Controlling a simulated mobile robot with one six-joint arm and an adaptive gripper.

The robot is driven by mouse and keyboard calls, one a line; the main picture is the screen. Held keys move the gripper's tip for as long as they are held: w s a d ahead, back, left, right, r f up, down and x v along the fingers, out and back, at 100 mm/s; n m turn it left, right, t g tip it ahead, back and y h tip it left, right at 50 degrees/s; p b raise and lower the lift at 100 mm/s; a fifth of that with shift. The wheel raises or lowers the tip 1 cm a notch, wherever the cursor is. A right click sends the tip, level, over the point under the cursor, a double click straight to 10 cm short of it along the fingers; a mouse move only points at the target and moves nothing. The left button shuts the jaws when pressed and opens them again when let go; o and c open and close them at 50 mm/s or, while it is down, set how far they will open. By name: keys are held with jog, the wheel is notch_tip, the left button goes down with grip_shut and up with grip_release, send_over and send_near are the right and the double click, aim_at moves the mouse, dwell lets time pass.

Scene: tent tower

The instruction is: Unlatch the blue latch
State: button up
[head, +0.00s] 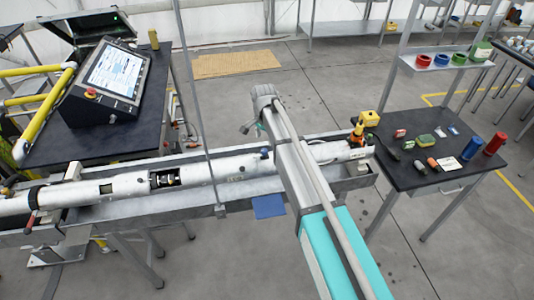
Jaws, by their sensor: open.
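A long white tube (215,171) lies across a grey metal trough (330,190). A small blue piece (264,153), which looks like the blue latch, sits on top of the tube just left of my arm. It is too small to tell how it is set. My arm crosses in front of the tube from the lower right and ends in a grey joint above and beyond it. I cannot make out any gripper fingers.
A console with a screen (114,72) stands on a dark table at the left. A dark table (405,175) at the right holds tools and blue and red cylinders. A thin upright post (188,80) stands left of my arm.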

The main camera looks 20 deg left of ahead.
aim_at(264, 150)
jog(key=shift+f+b, duration=2.55)
jog(key=shift+f, duration=0.3)
